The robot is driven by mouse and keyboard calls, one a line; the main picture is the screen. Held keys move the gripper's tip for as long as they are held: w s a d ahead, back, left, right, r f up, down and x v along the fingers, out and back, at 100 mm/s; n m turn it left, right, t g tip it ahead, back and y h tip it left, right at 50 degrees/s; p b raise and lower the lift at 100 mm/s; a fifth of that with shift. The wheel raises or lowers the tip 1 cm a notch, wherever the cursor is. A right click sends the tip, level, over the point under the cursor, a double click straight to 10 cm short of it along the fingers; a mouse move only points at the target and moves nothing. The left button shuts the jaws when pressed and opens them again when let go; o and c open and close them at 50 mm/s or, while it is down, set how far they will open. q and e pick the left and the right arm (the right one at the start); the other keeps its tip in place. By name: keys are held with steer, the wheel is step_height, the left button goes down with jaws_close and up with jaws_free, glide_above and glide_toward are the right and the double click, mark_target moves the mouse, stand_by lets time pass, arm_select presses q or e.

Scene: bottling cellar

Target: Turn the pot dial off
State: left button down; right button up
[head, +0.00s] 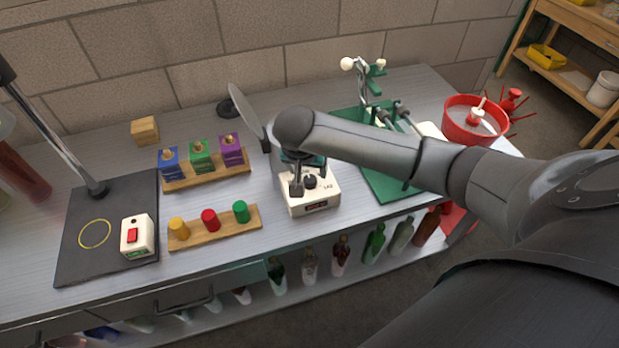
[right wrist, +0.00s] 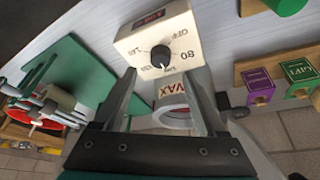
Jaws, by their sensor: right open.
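The white wax pot (head: 312,202) stands on the bench, with a red display on its front. Its black dial (head: 310,182) sits on top of the base. In the right wrist view the dial (right wrist: 160,56) lies beyond and between my fingertips, apart from them. The pointer mark appears turned toward the pot's WAX label side, away from the OFF mark. My right gripper (head: 297,186) is above the pot base beside the dial; its fingers (right wrist: 163,76) are open and empty. My forearm hides part of the pot. My left gripper is not in view.
A rack of blue, green and purple blocks (head: 208,175) and a board with coloured knobs (head: 214,228) stand left of the pot. A red-switch box (head: 138,237) is farther left. A green press stand (head: 385,180) and red tub (head: 460,120) are right.

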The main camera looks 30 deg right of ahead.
mark_target(310, 179)
steer(key=shift+b+x, duration=0.45)
steer(key=shift+x, duration=2.5)
steer(key=shift+c, duration=0.3)
jaws_close()
